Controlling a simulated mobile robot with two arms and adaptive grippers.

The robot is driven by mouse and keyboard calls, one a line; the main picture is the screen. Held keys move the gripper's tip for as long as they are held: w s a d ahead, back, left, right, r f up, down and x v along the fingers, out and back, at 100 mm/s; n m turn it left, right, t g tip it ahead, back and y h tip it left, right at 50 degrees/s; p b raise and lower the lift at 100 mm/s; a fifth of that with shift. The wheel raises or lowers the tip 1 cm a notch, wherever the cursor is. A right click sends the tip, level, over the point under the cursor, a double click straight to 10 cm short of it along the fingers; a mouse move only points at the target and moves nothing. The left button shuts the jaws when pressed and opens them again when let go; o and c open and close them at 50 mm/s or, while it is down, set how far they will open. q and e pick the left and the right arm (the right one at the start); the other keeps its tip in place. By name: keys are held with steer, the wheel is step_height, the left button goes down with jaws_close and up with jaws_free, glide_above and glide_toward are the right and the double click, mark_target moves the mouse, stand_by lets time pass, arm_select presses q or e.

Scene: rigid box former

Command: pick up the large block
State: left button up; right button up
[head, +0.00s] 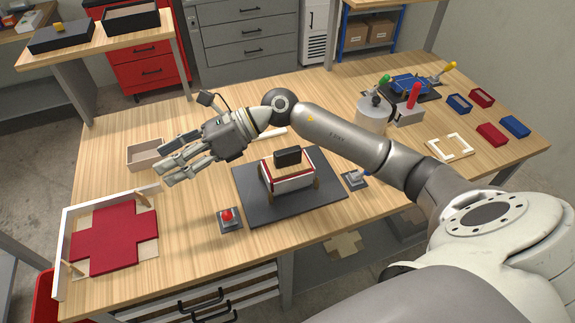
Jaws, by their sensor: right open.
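A large block (288,176), pale with red edging and a dark piece on top (288,157), sits on the dark mat (250,206) in the middle of the table. Whether the dark piece is a handle or a separate block I cannot tell. My right gripper (168,166) is open and empty, with its fingers pointing left. It hangs over the table to the left of the block, apart from it. My left gripper is not in view.
A red cross-shaped sheet (115,238) lies in a white-edged frame at the left. An open tan box (146,154) is beyond my fingers. A red button (227,215) is left of the mat. Small red and blue trays (481,98) lie at the right.

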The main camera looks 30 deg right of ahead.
steer(key=w+d+f+n+g+h, duration=0.1)
steer(key=d+f+n+g+h, duration=0.15)
steer(key=d+f+h, duration=0.4)
steer(key=n+h+p, duration=0.1)
steer(key=h+p, duration=0.1)
steer(key=h, duration=0.5)
glide_above(288, 150)
steer(key=shift+s+f+g+y, duration=0.15)
steer(key=shift+f+g, duration=0.05)
steer(key=shift+f, duration=0.4)
steer(key=shift+s+f+g+y, duration=0.1)
steer(key=shift+s+f+g, duration=0.05)
steer(key=shift+f, duration=0.65)
steer(key=f+p, duration=0.3)
steer(key=f, duration=0.1)
steer(key=shift+w+f, duration=0.2)
steer(key=shift+a+f, duration=0.1)
steer(key=shift+f, duration=0.4)
jaws_close()
steer(key=shift+r, duration=0.1)
